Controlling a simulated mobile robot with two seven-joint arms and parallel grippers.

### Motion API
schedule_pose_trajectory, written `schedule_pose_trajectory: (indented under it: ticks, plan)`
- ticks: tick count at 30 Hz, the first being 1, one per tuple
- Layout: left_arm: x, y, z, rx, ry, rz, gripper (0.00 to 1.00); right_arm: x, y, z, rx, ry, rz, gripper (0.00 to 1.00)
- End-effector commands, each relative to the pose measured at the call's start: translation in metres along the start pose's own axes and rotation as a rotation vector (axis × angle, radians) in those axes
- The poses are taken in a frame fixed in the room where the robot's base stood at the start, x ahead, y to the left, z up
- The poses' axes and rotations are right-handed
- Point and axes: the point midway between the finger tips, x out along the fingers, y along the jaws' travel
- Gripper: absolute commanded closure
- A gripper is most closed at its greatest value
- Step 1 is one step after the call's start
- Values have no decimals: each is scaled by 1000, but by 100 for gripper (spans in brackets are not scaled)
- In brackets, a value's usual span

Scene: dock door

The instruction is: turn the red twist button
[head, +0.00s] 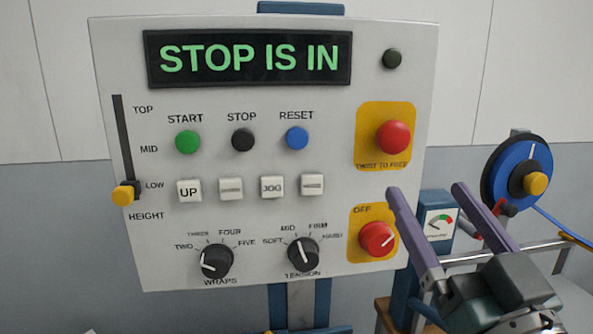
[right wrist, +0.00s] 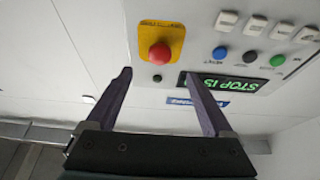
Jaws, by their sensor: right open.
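The red twist button (head: 393,138) is a round mushroom head on a yellow plate marked "TWIST TO FREE", at the right of the control panel (head: 330,205). In the right wrist view the red twist button (right wrist: 160,54) appears beyond the fingertips, roughly centred between them. My right gripper (head: 425,188) is open and empty, with two purple fingers pointing up toward the panel. Its tips appear below and right of the button in the head view, apart from it. The right gripper (right wrist: 158,75) also shows in the right wrist view. My left gripper is not in view.
The display (head: 250,58) reads "STOP IS IN".

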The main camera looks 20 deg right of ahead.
Motion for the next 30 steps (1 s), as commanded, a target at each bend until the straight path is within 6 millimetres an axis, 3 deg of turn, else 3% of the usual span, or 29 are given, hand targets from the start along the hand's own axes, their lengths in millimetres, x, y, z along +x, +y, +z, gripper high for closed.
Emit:
schedule_pose_trajectory:
  ticks: [15, 20, 28, 30]
  plan:
    - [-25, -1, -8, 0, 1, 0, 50, 85, 0, -4, 1, 5, 1, 14]
    - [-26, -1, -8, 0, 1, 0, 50, 96, 0, -3, 2, 4, 1, 14]
    - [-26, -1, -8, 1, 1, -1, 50, 97, 0, -2, 2, 3, 1, 14]
    - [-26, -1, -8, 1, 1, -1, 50, 97, 0, -2, 2, 3, 1, 22]
